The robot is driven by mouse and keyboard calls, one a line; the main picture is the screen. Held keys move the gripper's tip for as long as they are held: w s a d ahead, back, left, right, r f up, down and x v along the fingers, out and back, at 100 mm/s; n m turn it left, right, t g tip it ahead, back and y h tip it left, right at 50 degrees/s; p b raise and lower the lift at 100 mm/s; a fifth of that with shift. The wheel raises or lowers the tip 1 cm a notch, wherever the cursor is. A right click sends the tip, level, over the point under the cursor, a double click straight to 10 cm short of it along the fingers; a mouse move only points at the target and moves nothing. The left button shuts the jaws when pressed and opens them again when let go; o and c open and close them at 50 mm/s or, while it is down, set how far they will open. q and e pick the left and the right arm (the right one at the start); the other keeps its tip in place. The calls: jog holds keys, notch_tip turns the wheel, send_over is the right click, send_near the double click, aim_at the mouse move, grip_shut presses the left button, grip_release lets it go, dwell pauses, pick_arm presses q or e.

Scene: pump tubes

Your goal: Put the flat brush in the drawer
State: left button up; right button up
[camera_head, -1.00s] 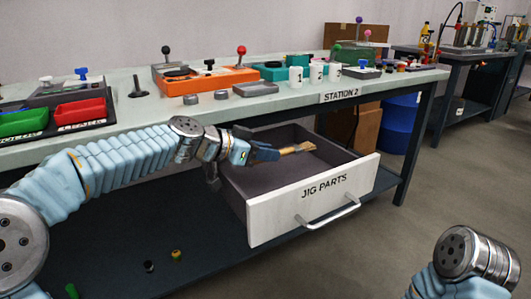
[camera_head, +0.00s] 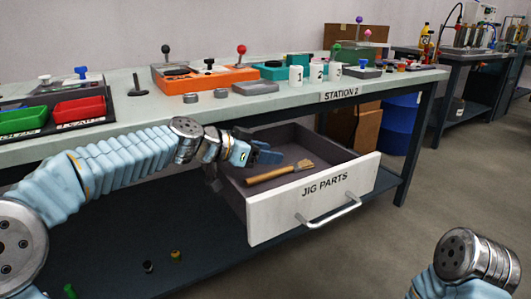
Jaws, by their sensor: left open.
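The flat brush (camera_head: 279,173), with a wooden handle and pale bristles, lies inside the open drawer (camera_head: 318,204) labelled JIG PARTS. Its handle points left and its bristles point right, toward the back right of the drawer. My left gripper (camera_head: 272,157) is open and empty above the back left part of the drawer, just behind the brush and apart from it. My right arm (camera_head: 478,262) shows only in part at the lower right; its gripper is out of view.
The bench top (camera_head: 130,115) above the drawer carries red (camera_head: 80,110) and green bins, an orange fixture (camera_head: 205,80) and white numbered cups (camera_head: 296,75). The drawer's front handle (camera_head: 333,213) sticks out over clear floor. Small items lie on the lower shelf (camera_head: 215,235).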

pick_arm(q)
jog(key=shift+r+p, duration=0.55)
jog(key=shift+r, duration=0.05)
jog(key=v, duration=1.2)
pick_arm(e)
jog(key=shift+r, duration=0.55)
